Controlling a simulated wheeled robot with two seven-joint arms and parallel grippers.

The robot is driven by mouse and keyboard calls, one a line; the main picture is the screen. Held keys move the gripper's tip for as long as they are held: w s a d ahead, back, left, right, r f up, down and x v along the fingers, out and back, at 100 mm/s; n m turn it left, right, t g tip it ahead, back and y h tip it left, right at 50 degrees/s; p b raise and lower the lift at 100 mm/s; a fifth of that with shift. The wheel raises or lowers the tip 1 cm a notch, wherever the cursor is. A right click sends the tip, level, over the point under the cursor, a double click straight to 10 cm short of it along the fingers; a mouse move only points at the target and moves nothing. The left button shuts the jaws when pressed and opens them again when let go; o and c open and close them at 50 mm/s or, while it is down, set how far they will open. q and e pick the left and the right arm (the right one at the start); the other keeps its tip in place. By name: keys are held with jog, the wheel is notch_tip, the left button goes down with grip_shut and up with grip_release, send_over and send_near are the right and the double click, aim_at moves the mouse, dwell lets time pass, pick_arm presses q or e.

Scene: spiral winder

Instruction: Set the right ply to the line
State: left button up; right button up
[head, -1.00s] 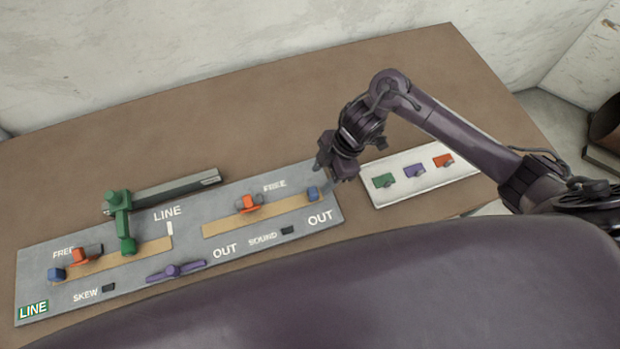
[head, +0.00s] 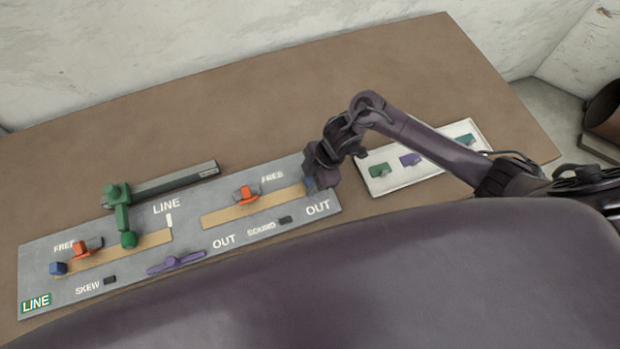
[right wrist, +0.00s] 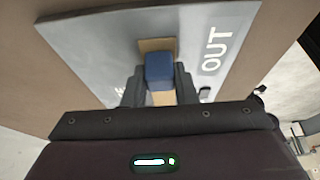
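The right ply's slider is a small blue block (right wrist: 159,70) near the right end of a tan strip (head: 240,211) on a grey panel, beside an OUT label. In the head view the block (head: 309,184) is partly hidden by my right gripper (head: 313,181). In the right wrist view the gripper (right wrist: 160,82) has one dark finger on each side of the block, very close to it; whether they press on it I cannot tell. A white LINE mark (head: 169,221) stands between the two strips. My left gripper is not in view.
The panel holds orange knobs (head: 245,194) (head: 82,251), a green arm (head: 122,215), a purple handle (head: 176,262) and a left blue block (head: 58,268). A white tray (head: 383,185) with coloured pieces lies right, under my arm. The brown table behind is clear.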

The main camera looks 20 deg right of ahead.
aim_at(274, 199)
grip_shut()
jog(key=a, duration=0.8)
jog(key=shift+s+a+r, duration=0.1)
jog(key=shift+s+a, duration=0.05)
jog(key=shift+a, duration=0.1)
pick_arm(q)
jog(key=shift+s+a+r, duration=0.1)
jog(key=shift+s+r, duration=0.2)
pick_arm(e)
jog(key=shift+o, duration=0.9)
grip_release()
jog(key=o, duration=0.4)
jog(key=shift+a, duration=0.1)
